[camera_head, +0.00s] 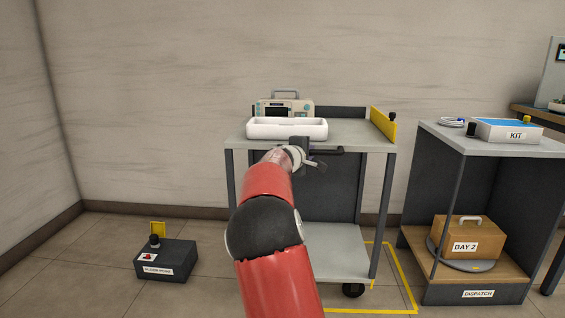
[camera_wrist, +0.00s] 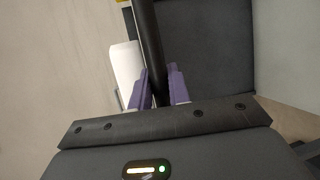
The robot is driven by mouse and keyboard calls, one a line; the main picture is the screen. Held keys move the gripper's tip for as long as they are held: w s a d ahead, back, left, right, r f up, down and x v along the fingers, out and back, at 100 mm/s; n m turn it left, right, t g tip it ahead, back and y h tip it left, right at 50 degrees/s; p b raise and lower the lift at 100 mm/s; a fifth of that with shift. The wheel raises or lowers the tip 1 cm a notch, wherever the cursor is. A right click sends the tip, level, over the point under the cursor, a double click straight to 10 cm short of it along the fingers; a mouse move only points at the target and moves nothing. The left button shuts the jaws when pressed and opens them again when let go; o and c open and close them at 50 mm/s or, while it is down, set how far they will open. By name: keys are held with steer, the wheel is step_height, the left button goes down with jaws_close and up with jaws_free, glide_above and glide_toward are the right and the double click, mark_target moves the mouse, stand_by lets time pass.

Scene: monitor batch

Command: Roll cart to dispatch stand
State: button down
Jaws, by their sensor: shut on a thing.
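The cart (camera_head: 356,137) is a grey wheeled trolley with a top, a lower shelf (camera_head: 335,250) and a black caster at its front right. My gripper (camera_head: 304,158) is at the cart's near side, shut on its dark handle bar (camera_head: 330,150). In the wrist view the purple fingers of my gripper (camera_wrist: 159,88) stand on either side of the black handle bar (camera_wrist: 148,40). The dispatch stand (camera_head: 433,200), dark with a grey top and a "DISPATCH" label, stands to the right of the cart, with a gap between them.
The cart carries a white tray (camera_head: 287,130), a monitor (camera_head: 285,107) and a yellow flap (camera_head: 383,124). Yellow floor lines (camera_head: 408,285) run beside the cart. A floor box (camera_head: 165,262) sits at left. The stand holds a kit box (camera_head: 507,131) and a "BAY 2" box (camera_head: 467,238).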

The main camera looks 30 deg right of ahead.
steer(key=s+d+b, duration=0.1)
steer(key=s+d, duration=1)
steer(key=d, duration=0.5)
steer(key=shift+d, duration=0.1)
steer(key=c, duration=1.5)
jaws_free()
steer(key=shift+d+f, duration=0.1)
steer(key=shift+d, duration=0.05)
steer(key=shift+o, duration=0.8)
steer(key=shift+a, duration=0.2)
steer(key=b+v, duration=0.2)
steer(key=v, duration=0.5)
steer(key=shift+s+a+b, duration=0.15)
steer(key=shift+a+b, duration=0.1)
steer(key=shift+b, duration=0.15)
